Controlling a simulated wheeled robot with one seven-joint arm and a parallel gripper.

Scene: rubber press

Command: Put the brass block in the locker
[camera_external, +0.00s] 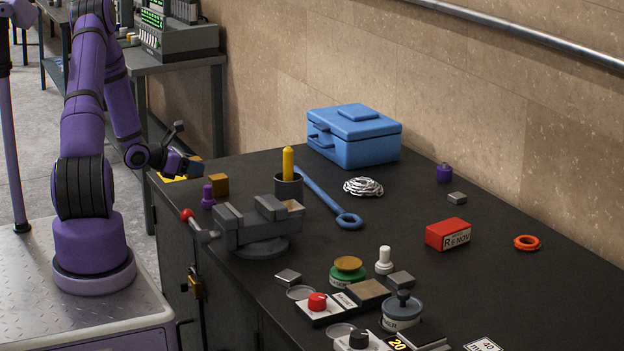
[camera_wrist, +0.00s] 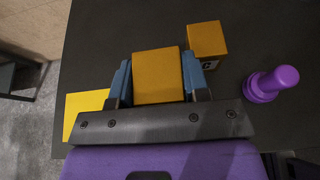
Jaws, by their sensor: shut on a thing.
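My gripper (camera_external: 186,163) is over the far left corner of the dark bench. In the wrist view, my gripper (camera_wrist: 156,66) has its blue fingers on both sides of a gold-coloured block (camera_wrist: 156,88), shut on it. A small part of the held block shows beyond the fingers in the external view. A similar gold block (camera_external: 218,185) stands on the bench; in the wrist view this second block (camera_wrist: 206,39) is just right of the fingers. A dark cabinet front (camera_external: 172,246) with a brass-coloured latch (camera_external: 195,284) is below the bench top; I cannot tell whether it is the locker.
A purple peg (camera_wrist: 270,84) stands near the second block. A yellow patch (camera_wrist: 85,106) lies at the bench edge. A vise (camera_external: 255,228), a dark cup (camera_external: 288,187) with a yellow stick, a blue wrench (camera_external: 325,200) and a blue toolbox (camera_external: 355,140) occupy the bench.

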